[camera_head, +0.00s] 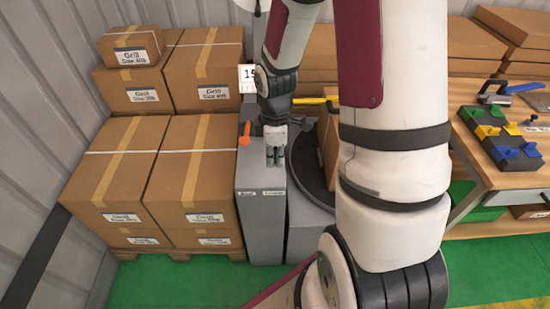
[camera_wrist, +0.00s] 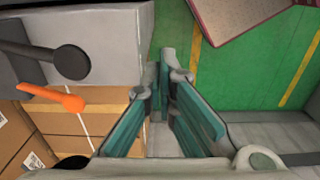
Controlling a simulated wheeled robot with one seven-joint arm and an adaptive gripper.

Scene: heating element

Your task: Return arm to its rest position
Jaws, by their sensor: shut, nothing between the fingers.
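My gripper (camera_head: 276,158) is shut and empty, with its fingers pointing down. In the head view it shows over the upper part of a grey cabinet (camera_head: 262,226); the exact gap cannot be told. In the wrist view the gripper's fingertips (camera_wrist: 164,72) are together with nothing between them, over green floor and grey surfaces. My arm runs down from the top of the head view, and its large white links hide much of the middle.
An orange lever (camera_head: 245,134) stands on the cabinet, left of my gripper; a black knob (camera_wrist: 72,62) is near it. Cardboard boxes (camera_head: 113,168) are stacked at left. At right a wooden table (camera_head: 487,165) bears a clamp fixture (camera_head: 497,137). Green floor (camera_head: 170,285) is clear in front.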

